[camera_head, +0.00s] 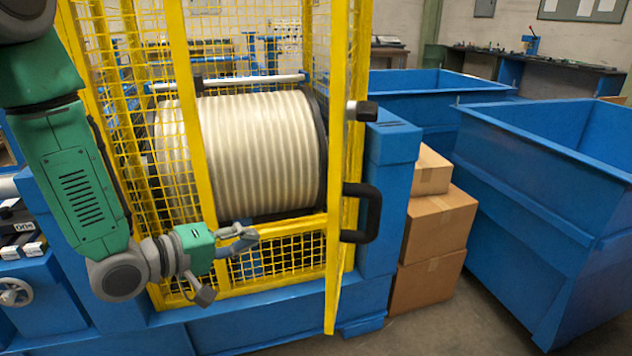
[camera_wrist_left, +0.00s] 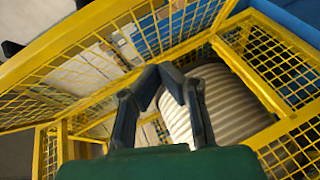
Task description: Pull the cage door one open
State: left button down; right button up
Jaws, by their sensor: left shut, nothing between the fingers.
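The yellow cage door (camera_head: 338,190) stands ajar at the right of the cage, seen nearly edge-on. A black handle (camera_head: 369,212) is on its outer right side. In the left wrist view the mesh door (camera_wrist_left: 85,55) slants across the upper left. My left gripper (camera_head: 248,237) is shut and empty, left of the door's edge and in front of the cage opening, apart from the handle. Its fingertips (camera_wrist_left: 172,75) meet in front of the drum in the left wrist view. Whether it touches the door cannot be told. My right gripper is out of view.
A pale ribbed drum (camera_head: 262,150) sits inside the yellow cage, on a blue base (camera_head: 250,325). Stacked cardboard boxes (camera_head: 435,225) and a large blue bin (camera_head: 530,200) stand to the right. Some floor is free between them and the machine.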

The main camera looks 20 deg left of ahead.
pick_arm(q)
notch_tip(320, 180, up, 9)
jog(key=n+t+h, duration=0.1)
jog(key=h, duration=0.2)
jog(key=s+d+b+x, duration=0.1)
jog(key=d+x, duration=0.1)
jog(key=x, duration=1.1)
jog(key=shift+s+d+b, duration=0.15)
jog(key=shift+s+b, duration=0.1)
jog(key=shift+b, duration=0.1)
jog(key=shift+d, duration=0.1)
